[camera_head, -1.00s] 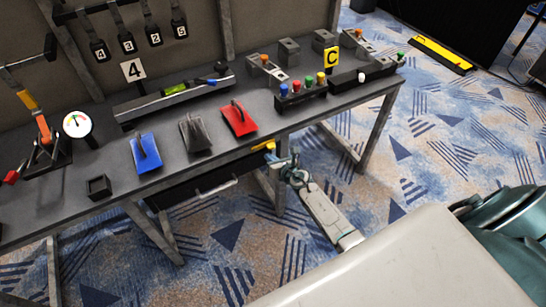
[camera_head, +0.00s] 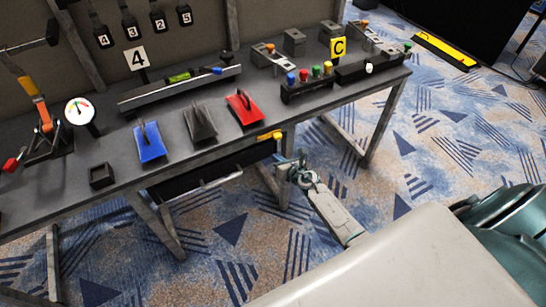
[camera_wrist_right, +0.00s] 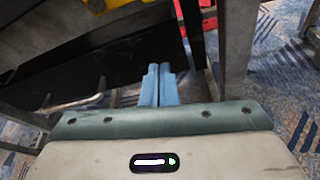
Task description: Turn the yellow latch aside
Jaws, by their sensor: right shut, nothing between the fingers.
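The yellow latch (camera_head: 268,136) sits at the front edge of the workbench, above the right end of the dark drawer (camera_head: 195,180). In the right wrist view a yellow piece (camera_wrist_right: 108,5), probably the latch, shows at the top edge, partly cut off. My right gripper (camera_head: 287,162) is just below and to the right of the latch, apart from it. Its two blue fingers (camera_wrist_right: 160,70) are together and empty in the right wrist view, pointing towards the bench front. My left gripper is not in view.
The drawer's bar handle (camera_head: 212,184) sticks out left of my right gripper, and the bench leg (camera_head: 272,185) stands close behind it. The workbench (camera_head: 110,160) carries blue, grey and red handled blocks near its front edge.

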